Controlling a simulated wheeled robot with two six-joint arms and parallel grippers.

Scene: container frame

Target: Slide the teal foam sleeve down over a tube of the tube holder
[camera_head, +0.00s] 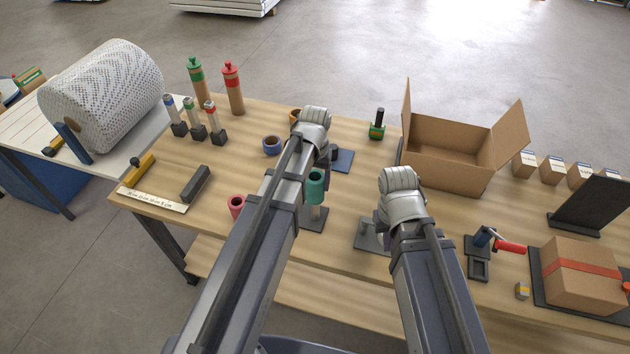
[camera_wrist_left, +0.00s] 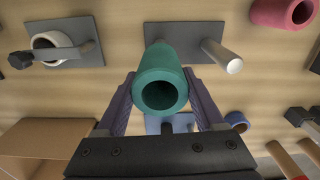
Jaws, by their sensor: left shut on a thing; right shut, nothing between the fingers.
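The teal foam sleeve (camera_head: 316,188) is held upright by my left gripper (camera_wrist_left: 163,100), whose fingers are shut on its sides; its open end shows in the left wrist view (camera_wrist_left: 160,94). The tube holder (camera_wrist_left: 190,30) is a dark plate with a pale tube (camera_wrist_left: 228,60) standing from it. The tube also shows just below the sleeve in the head view (camera_head: 314,213). In the left wrist view the sleeve is beside the tube, apart from it, and covers part of the plate. My right arm is right of the holder; its fingers are hidden.
A second plate (camera_head: 368,238) with a white ring (camera_wrist_left: 48,42) and dark post lies to the right. A red sleeve (camera_head: 236,204) and blue roll (camera_head: 271,146) lie left. An open carton (camera_head: 450,165) stands back right. Bottles (camera_head: 234,90) stand back left.

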